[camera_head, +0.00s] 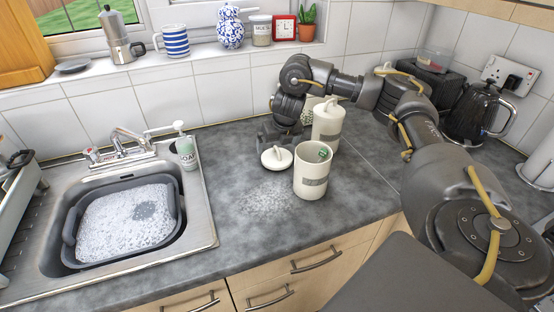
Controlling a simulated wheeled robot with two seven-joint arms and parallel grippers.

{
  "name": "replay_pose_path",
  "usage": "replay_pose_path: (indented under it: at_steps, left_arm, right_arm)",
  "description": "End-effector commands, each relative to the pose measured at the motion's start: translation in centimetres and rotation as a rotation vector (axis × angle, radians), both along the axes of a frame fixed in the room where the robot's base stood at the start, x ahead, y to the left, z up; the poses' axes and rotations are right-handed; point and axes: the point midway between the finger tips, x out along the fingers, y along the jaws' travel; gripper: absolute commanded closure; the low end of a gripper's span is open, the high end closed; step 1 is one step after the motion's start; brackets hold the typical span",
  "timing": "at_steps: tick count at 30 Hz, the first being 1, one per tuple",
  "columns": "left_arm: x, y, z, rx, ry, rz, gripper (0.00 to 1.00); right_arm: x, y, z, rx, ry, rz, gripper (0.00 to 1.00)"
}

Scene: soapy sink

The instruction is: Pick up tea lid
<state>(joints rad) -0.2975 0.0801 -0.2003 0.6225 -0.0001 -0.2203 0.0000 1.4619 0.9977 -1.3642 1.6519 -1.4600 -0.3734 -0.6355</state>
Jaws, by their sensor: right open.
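A cream round lid with a small knob (277,157) lies on the grey worktop, just left of an open cream canister (311,178). The canister stands upright with a grey label, and something green shows inside it. My right gripper (273,138) is open, low over the worktop just behind the lid. Its fingertips are dark and small in view, so I cannot tell whether they touch the lid. My left gripper is not in view.
A second cream canister with its lid on (328,125) stands behind the open one, close to my right arm. A black kettle (480,110) is at the right. The sink with a soapy basin (72,226) and a soap bottle (186,151) are at the left. White specks lie on the front worktop.

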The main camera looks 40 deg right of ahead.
Motion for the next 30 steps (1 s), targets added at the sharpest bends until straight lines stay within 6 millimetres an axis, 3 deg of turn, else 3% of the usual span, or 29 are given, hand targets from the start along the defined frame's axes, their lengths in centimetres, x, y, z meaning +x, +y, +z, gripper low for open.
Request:
replay_pose_path:
  at_steps: [8,18,26,30]
  left_arm:
    - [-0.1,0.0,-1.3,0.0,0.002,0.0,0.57]
    - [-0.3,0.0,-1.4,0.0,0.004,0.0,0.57]
    - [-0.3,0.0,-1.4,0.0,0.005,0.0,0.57]
    - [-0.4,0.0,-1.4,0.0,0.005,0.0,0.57]
  right_arm:
    - [0.8,-0.1,-4.1,0.001,0.004,-0.002,0.0]
    - [1.2,-0.3,-4.7,0.0,0.001,-0.001,0.0]
    - [1.2,-0.3,-4.7,0.0,0.002,-0.001,0.31]
    - [1.2,-0.3,-4.7,0.0,0.001,-0.001,0.32]
